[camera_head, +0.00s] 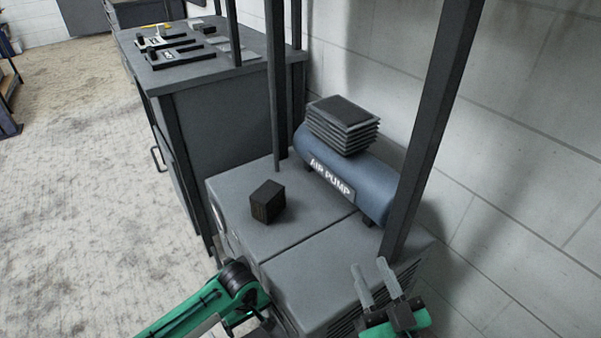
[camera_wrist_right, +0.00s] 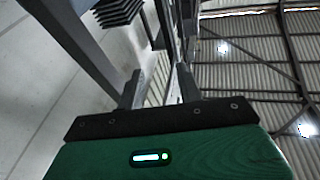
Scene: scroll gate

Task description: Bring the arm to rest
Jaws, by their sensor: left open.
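My right gripper (camera_head: 369,267) shows at the bottom right of the head view, in front of the grey metal cabinet. Its two pale fingers point up and stand apart, with nothing between them. The right wrist view shows the same green gripper body and its two dark fingers (camera_wrist_right: 158,92), parted and empty. My left arm (camera_head: 205,308) comes in green at the bottom left, bent at a dark round joint beside the cabinet's near edge. I cannot make out the left gripper's fingers there.
A dark block (camera_head: 267,202) and a blue air pump (camera_head: 350,184) sit on the grey cabinet (camera_head: 300,230). A stack of dark plates (camera_head: 344,122) lies on the pump. Upright posts (camera_head: 432,125) rise close by. A wall is at right; open floor (camera_head: 80,190) lies left.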

